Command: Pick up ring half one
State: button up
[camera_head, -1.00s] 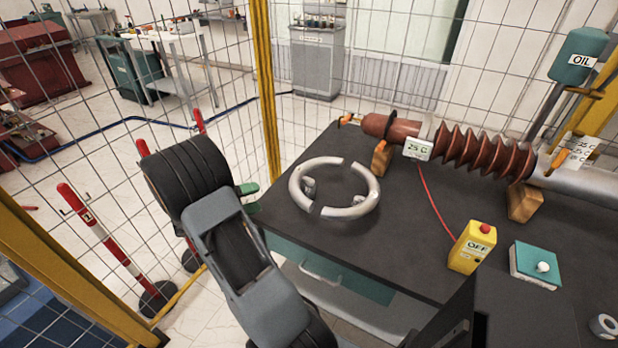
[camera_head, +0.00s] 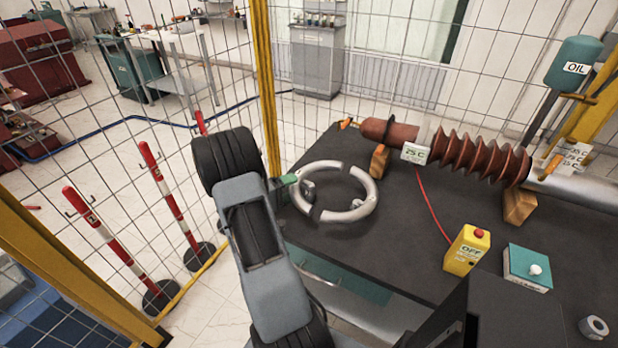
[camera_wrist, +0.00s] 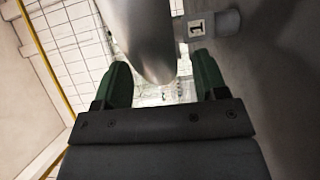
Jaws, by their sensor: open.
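The grey ring lies on the dark table as two curved halves with dark gaps between them. The left ring half (camera_head: 317,168) is closest to my gripper, and the right ring half (camera_head: 374,190) lies beyond it. My gripper (camera_head: 289,179) is at the left side of the ring, with a green finger right by the left half. In the wrist view my gripper (camera_wrist: 162,82) is open, and the grey tube of a ring half (camera_wrist: 145,35) shows between its green fingers. A plate marked "1" (camera_wrist: 195,28) is on a grey fitting there. Whether the fingers touch the tube cannot be told.
The black table (camera_head: 405,235) is clear around the ring. A ribbed brown bushing (camera_head: 470,155) on wooden blocks lies behind. A yellow button box (camera_head: 467,250) and a teal box (camera_head: 527,267) are at right. Red-white posts (camera_head: 172,205) and wire fence stand at left.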

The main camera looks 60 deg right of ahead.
jog(key=shift+x, duration=1.1)
jog(key=shift+c, duration=0.2)
jog(key=c, duration=1)
jog(key=shift+r, duration=0.1)
jog(key=shift+c, duration=0.4)
jog(key=shift+r, duration=0.1)
